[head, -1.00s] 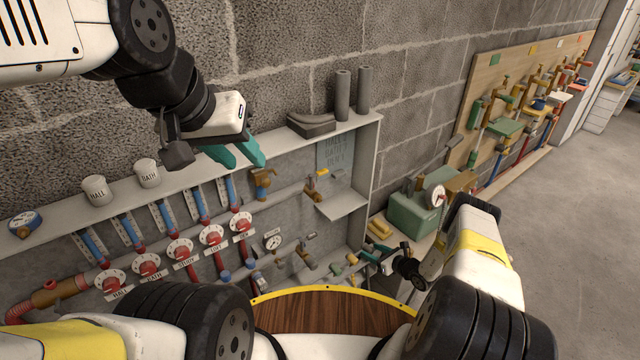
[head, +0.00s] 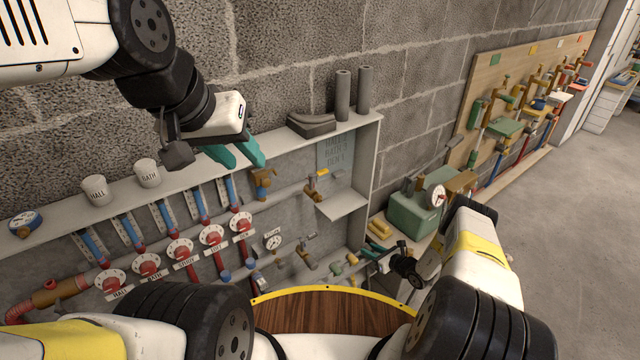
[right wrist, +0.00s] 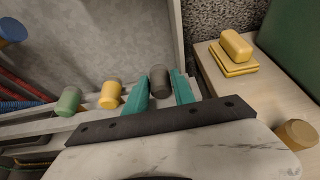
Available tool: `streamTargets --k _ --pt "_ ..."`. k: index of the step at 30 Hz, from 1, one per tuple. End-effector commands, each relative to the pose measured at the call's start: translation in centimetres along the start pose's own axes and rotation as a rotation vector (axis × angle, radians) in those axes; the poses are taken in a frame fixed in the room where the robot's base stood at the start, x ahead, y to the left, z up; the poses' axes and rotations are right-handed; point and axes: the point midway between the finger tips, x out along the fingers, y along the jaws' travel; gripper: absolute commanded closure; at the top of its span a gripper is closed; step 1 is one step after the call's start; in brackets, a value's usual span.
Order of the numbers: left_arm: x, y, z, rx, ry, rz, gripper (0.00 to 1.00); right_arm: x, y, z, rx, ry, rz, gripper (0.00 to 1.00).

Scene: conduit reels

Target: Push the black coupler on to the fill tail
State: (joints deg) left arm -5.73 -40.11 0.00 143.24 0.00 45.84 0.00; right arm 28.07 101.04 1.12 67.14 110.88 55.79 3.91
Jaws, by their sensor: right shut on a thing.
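The black coupler (right wrist: 160,80) is a short dark cylinder between the two teal fingers of my right gripper (right wrist: 162,90), which is shut on it. In the head view, my right gripper (head: 384,251) is low, at the right end of the wall cabinet. The fill tail cannot be made out; I cannot tell whether the coupler touches it. A green cap (right wrist: 68,100) and a yellow cap (right wrist: 110,95) stand in a row left of the coupler. My left gripper (head: 236,154) has its teal fingers apart and empty, above the cabinet's top shelf.
The grey cabinet (head: 374,150) holds red valves, blue tubes and gauges. Its right side wall is close to my right gripper. A bench to the right carries a green box (head: 412,214) and yellow blocks (right wrist: 236,47). A wooden round top (head: 325,312) lies in front.

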Motion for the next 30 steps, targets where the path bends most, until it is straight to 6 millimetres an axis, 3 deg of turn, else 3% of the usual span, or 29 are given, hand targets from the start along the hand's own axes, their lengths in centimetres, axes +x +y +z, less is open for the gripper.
streamTargets --k 30 --pt "0.0 0.0 0.0 0.000 0.000 0.000 0.64 -2.0 -0.1 4.7 -0.001 -0.001 -0.001 1.00"
